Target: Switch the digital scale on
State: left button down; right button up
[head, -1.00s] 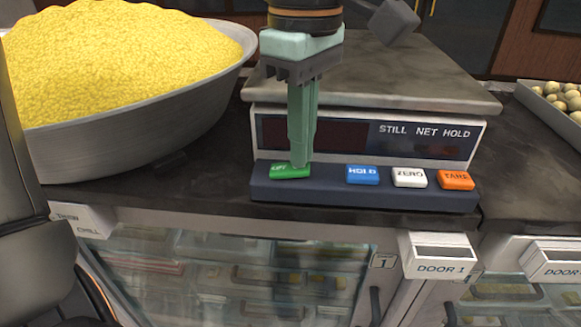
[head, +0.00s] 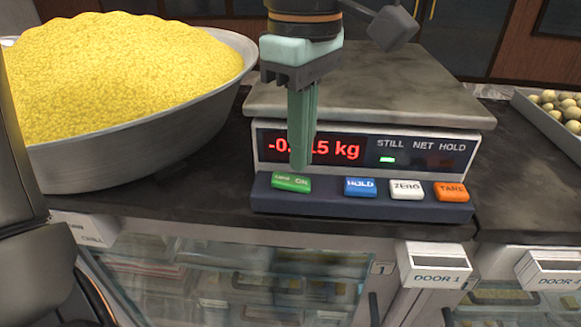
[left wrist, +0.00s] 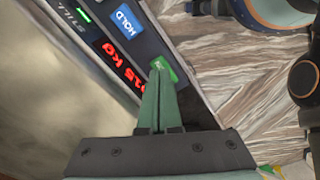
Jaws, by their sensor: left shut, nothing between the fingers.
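The digital scale (head: 262,193) stands on the counter, with a bare metal pan (head: 400,95) on top. Its display (head: 340,150) is lit with red digits ending in "15 kg" after a minus sign; my gripper hides some of them. A green light (head: 388,160) glows under STILL. The green button (head: 291,183) is at the left end of the front key strip. My left gripper (head: 301,168) is shut and empty, pointing down with its tips just over the green button's back edge. The left wrist view shows the tips over the green button (left wrist: 171,73); contact is unclear.
Blue HOLD (head: 361,187), white ZERO (head: 407,189) and orange TARE (head: 451,191) buttons sit right of the green one. A large metal bowl of yellow sweets (head: 150,145) stands close on the left. A tray of round sweets (head: 545,120) is at the right.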

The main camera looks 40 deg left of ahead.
aim_at(301, 182)
pick_arm(q)
jog(key=shift+r+p, duration=0.3)
jog(key=shift+r, duration=2.05)
